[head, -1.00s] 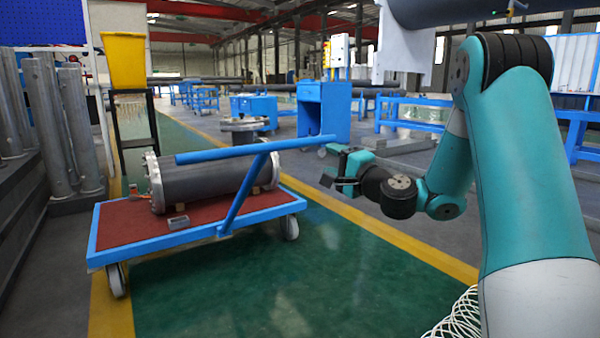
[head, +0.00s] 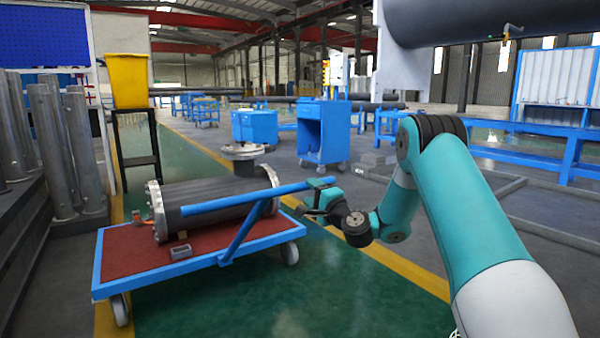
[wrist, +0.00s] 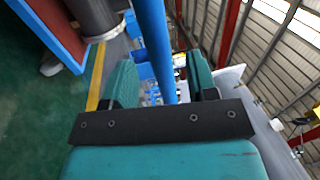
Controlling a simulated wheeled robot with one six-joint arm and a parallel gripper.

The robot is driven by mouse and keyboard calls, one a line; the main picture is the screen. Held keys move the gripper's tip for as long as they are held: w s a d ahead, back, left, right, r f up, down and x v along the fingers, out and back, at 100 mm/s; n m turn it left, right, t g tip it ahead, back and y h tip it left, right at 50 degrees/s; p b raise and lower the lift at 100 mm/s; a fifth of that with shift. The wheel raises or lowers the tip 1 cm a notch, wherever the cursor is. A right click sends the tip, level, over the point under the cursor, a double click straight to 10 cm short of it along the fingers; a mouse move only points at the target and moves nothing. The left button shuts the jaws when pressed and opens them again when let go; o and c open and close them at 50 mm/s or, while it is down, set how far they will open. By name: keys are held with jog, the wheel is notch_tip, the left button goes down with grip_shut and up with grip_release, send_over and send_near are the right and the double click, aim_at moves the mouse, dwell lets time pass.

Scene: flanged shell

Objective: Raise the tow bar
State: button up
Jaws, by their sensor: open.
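The blue tow bar (head: 233,202) slants up from the front of a low cart (head: 250,241). Its long crosspiece lies in front of a dark flanged cylinder (head: 190,203) on the cart. My gripper (head: 311,195) is at the crosspiece's right end. In the wrist view the blue bar (wrist: 152,40) runs between the two teal fingers of my gripper (wrist: 160,85). The fingers stand apart, with gaps visible beside the bar. They are open around it, not closed on it. The tow bar's foot meets the cart's front edge.
A yellow bin (head: 130,80) sits on a dark stand behind the cart. Upright grey posts (head: 70,150) stand at the left. A blue cabinet (head: 323,130) is further back. Green floor in front of the cart is clear.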

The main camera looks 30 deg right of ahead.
jog(key=w+r, duration=0.1)
jog(key=w, duration=0.5)
jog(key=shift+c, duration=0.3)
jog(key=shift+r+p, duration=0.1)
jog(key=shift+p, duration=0.25)
grip_shut()
